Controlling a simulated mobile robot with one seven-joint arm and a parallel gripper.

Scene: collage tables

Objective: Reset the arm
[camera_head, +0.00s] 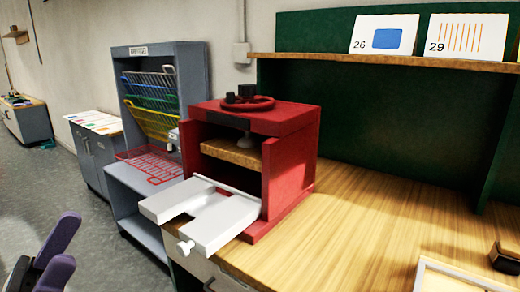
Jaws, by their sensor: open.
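My gripper (67,241) shows at the lower left edge of the picture, over the grey floor. Its two purple and dark fingers are apart, with nothing visible between them. The rest of my arm is out of the picture. The gripper appears well clear to the left of the wooden table (345,235) and the red cabinet (290,165) on it. A white drawer-like piece (225,222) with a notch and a round knob juts out of the cabinet's open front towards the lower left.
A red round tray (262,103) with dark pieces sits on the cabinet. A grey rack (190,90) with coloured wire baskets stands left of it. A light frame (420,275) and dark block (505,260) lie at right. The table's middle is clear.

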